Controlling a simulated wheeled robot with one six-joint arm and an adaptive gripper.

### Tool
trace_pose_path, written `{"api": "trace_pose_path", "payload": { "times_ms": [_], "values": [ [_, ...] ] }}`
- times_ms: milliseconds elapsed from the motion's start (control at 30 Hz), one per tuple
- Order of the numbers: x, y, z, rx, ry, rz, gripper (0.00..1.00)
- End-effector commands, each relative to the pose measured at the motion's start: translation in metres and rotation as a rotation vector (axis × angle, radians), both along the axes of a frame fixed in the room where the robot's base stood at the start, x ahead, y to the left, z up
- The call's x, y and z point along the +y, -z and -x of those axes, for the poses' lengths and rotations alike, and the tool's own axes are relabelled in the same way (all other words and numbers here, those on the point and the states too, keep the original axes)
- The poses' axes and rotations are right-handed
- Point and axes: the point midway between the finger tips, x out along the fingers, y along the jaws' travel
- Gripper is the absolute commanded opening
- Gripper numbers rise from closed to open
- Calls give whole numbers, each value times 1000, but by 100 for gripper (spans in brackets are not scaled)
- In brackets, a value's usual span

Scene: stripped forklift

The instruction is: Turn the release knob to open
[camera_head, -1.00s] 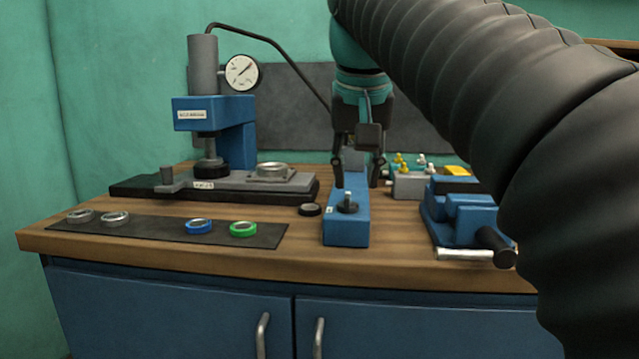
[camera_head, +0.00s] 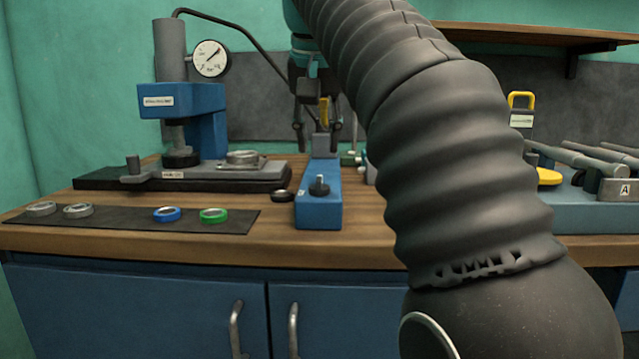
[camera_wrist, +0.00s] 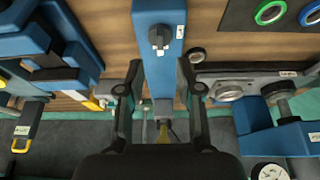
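A dark knob (camera_head: 319,186) with a short upright handle sits on top of a long blue block (camera_head: 319,215) on the wooden bench. I take it for the release knob. The wrist view shows the knob (camera_wrist: 159,37) near the top centre, on the blue block (camera_wrist: 145,12), with a small white label beside it. My gripper (camera_head: 317,138) is open, above and behind the knob, over the block's far end. In the wrist view my gripper (camera_wrist: 159,72) has its fingers spread on either side of the block's line. Nothing is seen held between them.
A blue press (camera_head: 205,120) with a dial gauge (camera_head: 210,58) stands left. A dark mat (camera_head: 120,222) holds several rings. A small black ring (camera_head: 282,195) lies beside the block. A blue vise (camera_wrist: 75,65) shows in the wrist view.

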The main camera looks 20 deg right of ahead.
Motion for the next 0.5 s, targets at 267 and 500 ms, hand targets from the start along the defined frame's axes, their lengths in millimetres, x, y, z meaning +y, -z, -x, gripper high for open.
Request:
{"api": "trace_pose_path", "payload": {
  "times_ms": [267,500],
  "values": [
    [-6,47,-17,1,0,0,35],
    [-8,62,-24,0,0,-1,35]
  ]
}}
